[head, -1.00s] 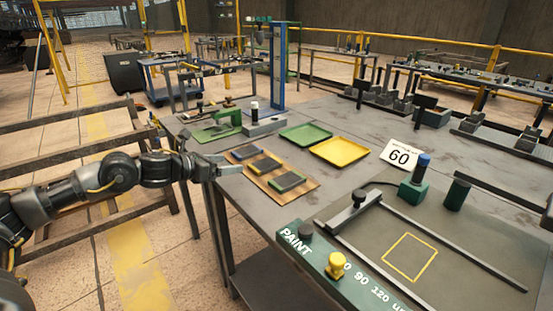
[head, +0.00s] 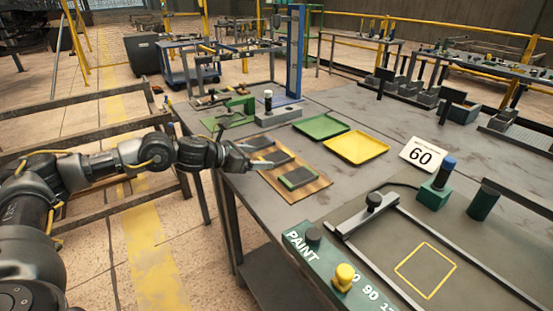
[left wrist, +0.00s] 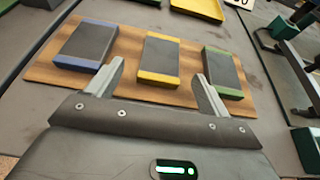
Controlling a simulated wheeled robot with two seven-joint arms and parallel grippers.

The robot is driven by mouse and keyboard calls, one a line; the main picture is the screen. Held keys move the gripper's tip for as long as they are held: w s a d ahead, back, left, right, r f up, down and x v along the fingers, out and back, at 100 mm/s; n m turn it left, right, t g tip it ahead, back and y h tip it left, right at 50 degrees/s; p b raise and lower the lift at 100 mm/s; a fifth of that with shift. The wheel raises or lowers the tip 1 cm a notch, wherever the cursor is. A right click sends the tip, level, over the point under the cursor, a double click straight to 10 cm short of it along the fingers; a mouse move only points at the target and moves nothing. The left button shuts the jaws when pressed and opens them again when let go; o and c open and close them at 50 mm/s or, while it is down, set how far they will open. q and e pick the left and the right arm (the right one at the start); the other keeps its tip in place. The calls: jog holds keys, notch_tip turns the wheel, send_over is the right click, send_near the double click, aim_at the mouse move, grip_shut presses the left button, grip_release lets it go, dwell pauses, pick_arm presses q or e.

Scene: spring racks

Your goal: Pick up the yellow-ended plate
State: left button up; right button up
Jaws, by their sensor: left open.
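The yellow-ended plate (left wrist: 160,58) is a dark grey block with yellow ends. It lies flat in the middle of a wooden board (left wrist: 128,48), between a blue-ended plate (left wrist: 88,42) on the left and a green-ended plate (left wrist: 222,70) on the right. My left gripper (left wrist: 158,76) is open and empty, its fingers apart at the near end of the yellow-ended plate, one toward each side. I cannot tell its height over the board. In the head view my left gripper (head: 262,157) is at the board's left edge and partly hides the plates. My right gripper is not in view.
A green tray (head: 320,127) and a yellow tray (head: 357,147) lie behind the board. A "60" sign (head: 423,155), a green box with a blue knob (head: 437,190) and a paint station (head: 360,283) are to the right. A blue post (head: 296,50) stands at the back.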

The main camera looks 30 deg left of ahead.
aim_at(277, 156)
pick_arm(q)
jog(key=shift+w+d+f, duration=0.1)
jog(key=shift+w+d, duration=0.2)
jog(key=shift+w, duration=0.05)
jog(key=p+x, duration=0.1)
jog(key=x, duration=0.2)
jog(key=shift+w+d, duration=0.25)
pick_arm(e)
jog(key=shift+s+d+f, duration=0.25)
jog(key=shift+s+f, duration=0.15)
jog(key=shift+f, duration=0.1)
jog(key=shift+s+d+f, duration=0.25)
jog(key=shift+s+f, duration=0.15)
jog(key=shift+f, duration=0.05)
pick_arm(q)
jog(key=shift+w+f, duration=0.25)
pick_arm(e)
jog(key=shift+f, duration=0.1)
pick_arm(q)
jog(key=c, duration=1.5)
jog(key=shift+r, duration=0.15)
jog(key=shift+c, duration=0.5)
